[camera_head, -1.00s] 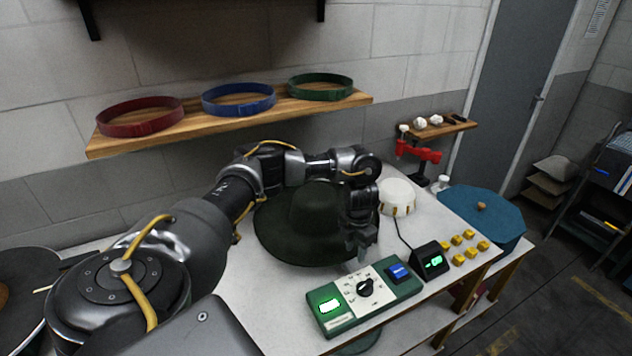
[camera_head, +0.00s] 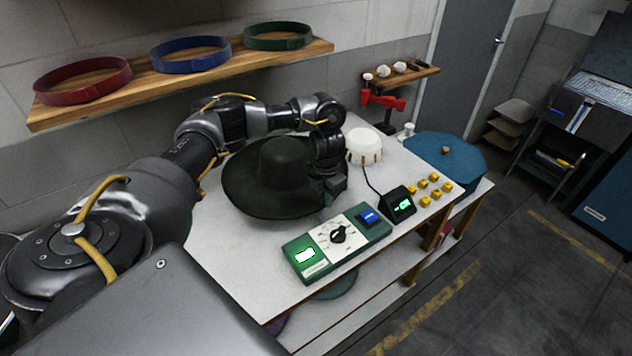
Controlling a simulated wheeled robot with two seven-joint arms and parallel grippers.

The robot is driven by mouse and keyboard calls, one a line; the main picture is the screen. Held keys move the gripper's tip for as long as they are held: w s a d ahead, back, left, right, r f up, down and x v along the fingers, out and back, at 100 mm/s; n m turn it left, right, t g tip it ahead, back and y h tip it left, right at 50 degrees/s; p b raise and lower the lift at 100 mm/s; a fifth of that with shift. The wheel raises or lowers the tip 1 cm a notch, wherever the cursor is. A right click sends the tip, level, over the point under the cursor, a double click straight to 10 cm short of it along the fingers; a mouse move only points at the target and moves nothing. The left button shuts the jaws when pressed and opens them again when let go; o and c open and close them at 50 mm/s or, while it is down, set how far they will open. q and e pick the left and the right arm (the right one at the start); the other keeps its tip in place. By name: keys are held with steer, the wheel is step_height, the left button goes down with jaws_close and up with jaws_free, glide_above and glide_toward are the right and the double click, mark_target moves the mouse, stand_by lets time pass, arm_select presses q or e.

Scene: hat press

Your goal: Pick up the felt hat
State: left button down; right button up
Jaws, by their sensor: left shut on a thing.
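The dark green felt hat (camera_head: 284,163) is over the white table, its crown up and its wide brim slightly tilted. My left gripper (camera_head: 333,188) is at the right side of the brim, pointing down and shut on the brim edge. The wrist hides the right part of the hat. I cannot tell whether the brim is clear of the table. My right gripper is not in view.
A green control box (camera_head: 338,238) with a dial and a small black display (camera_head: 400,205) stand in front of the hat. A white round thing (camera_head: 364,146) and yellow blocks (camera_head: 432,187) are to the right. A wooden shelf (camera_head: 190,82) with hat bands hangs behind.

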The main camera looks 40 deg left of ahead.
arm_select(q)
step_height(320, 180, up, 10)
steer(key=shift+f, duration=0.2)
stand_by(1.3)
